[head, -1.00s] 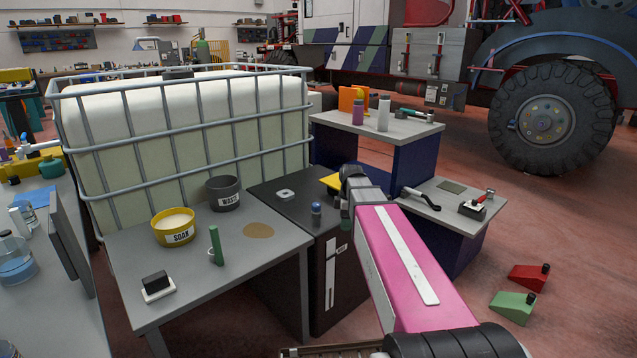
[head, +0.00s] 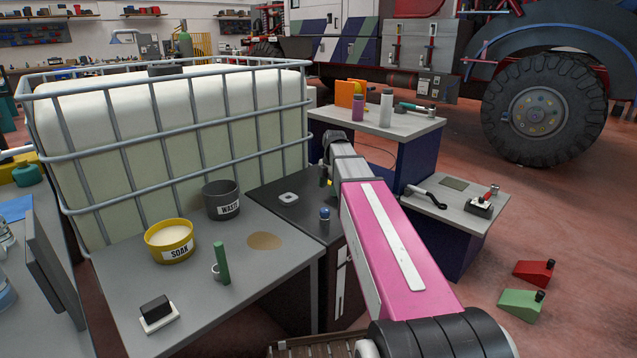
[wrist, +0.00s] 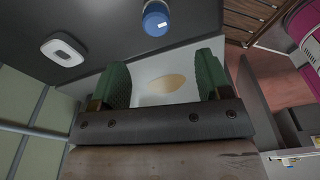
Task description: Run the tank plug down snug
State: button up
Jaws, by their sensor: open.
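A small blue-topped cylinder (head: 324,213) stands upright on the black cabinet top (head: 290,216); it looks like the plug, but I cannot be sure. It also shows at the top of the wrist view (wrist: 158,20). A white rounded-square piece with a dark centre (head: 288,198) lies on the same top. My gripper (wrist: 165,72) has green finger pads held wide apart with nothing between them. In the wrist view the blue cylinder is beyond the fingertips, within the width of the gap. In the head view the gripper is mostly hidden near the cabinet's back right.
The grey table (head: 125,262) bears a yellow SOAK bowl (head: 170,245), a dark WASTE cup (head: 221,200), a green upright cylinder (head: 221,264) and a black-and-white block (head: 157,312). A caged white tank (head: 170,120) stands behind. A bottle-topped bench (head: 410,128) is at right.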

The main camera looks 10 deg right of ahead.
aim_at(325, 209)
jog(key=shift+w+a, duration=0.15)
jog(key=shift+w, duration=0.05)
jog(key=shift+f, duration=0.25)
jog(key=f, duration=0.6)
jog(key=a+f, duration=0.1)
jog(key=f, duration=0.3)
jog(key=shift+s+a+f, duration=0.1)
jog(key=shift+s, duration=0.1)
jog(key=shift+c, duration=0.3)
jog(key=c, duration=1)
jog(key=shift+m, duration=0.8)
jog(key=shift+m, duration=0.9)
